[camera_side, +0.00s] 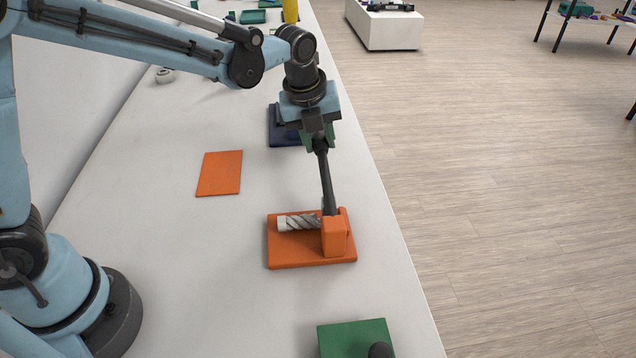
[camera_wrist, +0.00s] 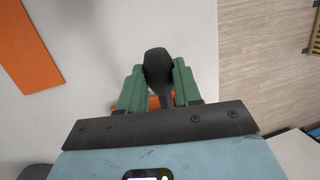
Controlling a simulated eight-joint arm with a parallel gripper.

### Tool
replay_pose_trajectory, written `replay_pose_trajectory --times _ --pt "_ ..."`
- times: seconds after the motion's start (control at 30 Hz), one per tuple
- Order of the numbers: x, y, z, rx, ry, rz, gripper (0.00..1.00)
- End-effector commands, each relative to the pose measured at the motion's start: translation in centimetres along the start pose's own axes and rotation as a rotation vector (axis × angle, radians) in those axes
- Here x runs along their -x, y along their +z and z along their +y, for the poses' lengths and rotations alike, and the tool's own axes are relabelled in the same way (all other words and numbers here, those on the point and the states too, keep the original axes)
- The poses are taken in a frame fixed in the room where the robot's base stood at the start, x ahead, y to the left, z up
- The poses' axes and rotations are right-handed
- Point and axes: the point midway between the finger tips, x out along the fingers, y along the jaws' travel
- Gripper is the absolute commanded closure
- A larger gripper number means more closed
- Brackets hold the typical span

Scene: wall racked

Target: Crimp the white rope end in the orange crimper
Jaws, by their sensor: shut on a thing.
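The orange crimper (camera_side: 285,253) sits on the white bench, with an upright orange block at its right end. The short white rope end (camera_side: 297,223) lies on it, its right end at the block; how far it reaches in is hidden. A long dark lever (camera_side: 326,182) rises from the block, leaning slightly left at the top. My gripper (camera_side: 319,143) is above the crimper, its green fingers shut on the lever's upper end. In the wrist view my gripper (camera_wrist: 158,88) has the dark lever top (camera_wrist: 158,65) between its fingers; the crimper is mostly hidden.
A flat orange plate (camera_side: 220,173) lies left of my gripper. A dark blue block (camera_side: 280,128) stands behind it. A green base (camera_side: 350,338) with a dark knob is at the front. The bench's right edge is close to the crimper. Bare bench lies to the left.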

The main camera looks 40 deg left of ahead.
Motion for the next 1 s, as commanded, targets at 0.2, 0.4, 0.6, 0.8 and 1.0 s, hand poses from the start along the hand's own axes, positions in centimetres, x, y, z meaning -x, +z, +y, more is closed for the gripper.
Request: replay_pose_trajectory --times 0.2,0.4,0.6,0.8,1.0 --pt "3.7 -1.0 -0.8 -0.046 -0.002 -0.196 1.00" --pt "6.8 -2.4 -1.4 -0.083 -0.005 -0.381 1.00" --pt "9.5 -4.2 -2.0 -0.118 -0.005 -0.559 1.00" --pt "11.4 -6.0 -2.4 -0.145 -0.006 -0.707 1.00" --pt "12.7 -7.3 -2.5 -0.151 -0.002 -0.755 1.00"
